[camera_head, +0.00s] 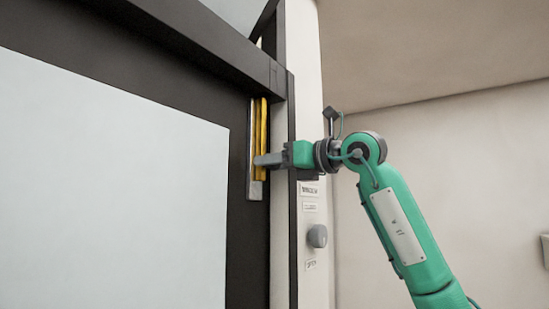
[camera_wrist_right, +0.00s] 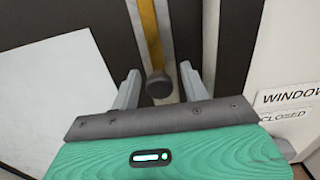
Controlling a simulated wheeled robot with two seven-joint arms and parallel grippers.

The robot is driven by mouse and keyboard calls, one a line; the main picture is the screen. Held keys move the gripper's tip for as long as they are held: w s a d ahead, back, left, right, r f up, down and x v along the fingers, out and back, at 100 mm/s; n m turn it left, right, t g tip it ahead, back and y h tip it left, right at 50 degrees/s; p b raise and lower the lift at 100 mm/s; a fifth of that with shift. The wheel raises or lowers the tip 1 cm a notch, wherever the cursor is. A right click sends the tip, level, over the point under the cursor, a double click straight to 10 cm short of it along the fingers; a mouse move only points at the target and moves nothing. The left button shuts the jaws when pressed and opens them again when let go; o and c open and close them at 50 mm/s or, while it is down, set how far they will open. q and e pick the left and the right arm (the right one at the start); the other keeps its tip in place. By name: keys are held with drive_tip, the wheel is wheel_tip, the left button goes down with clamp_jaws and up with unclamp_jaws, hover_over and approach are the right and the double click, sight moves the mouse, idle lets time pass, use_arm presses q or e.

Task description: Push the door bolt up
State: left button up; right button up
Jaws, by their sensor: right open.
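The door bolt is a long yellow bar on a pale metal plate, upright at the right edge of the dark door. The bolt (camera_head: 260,125) shows above my right gripper in the head view. My right gripper (camera_head: 262,160) reaches in from the right at the lower part of the bolt. In the right wrist view the bolt (camera_wrist_right: 150,35) ends in a dark round knob (camera_wrist_right: 159,85). The open fingers of my right gripper (camera_wrist_right: 160,88) stand on either side of the knob. I cannot tell whether either finger touches it. My left gripper is not in view.
The dark door (camera_head: 240,240) has a large pale panel (camera_head: 110,190). A grey round knob (camera_head: 317,236) and small labels are on the pale post right of the door. A "WINDOW CLOSED" sign (camera_wrist_right: 290,100) shows at the right in the wrist view.

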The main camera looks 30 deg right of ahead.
sight(264, 141)
clamp_jaws()
wheel_tip(264, 141, up, 5)
drive_tip(key=p, duration=0.3)
drive_tip(key=shift+p, duration=0.35)
drive_tip(key=shift+s+r, duration=0.1)
drive_tip(key=shift+s, duration=0.05)
drive_tip(key=shift+c, duration=1.6)
unclamp_jaws()
drive_tip(key=o, duration=0.3)
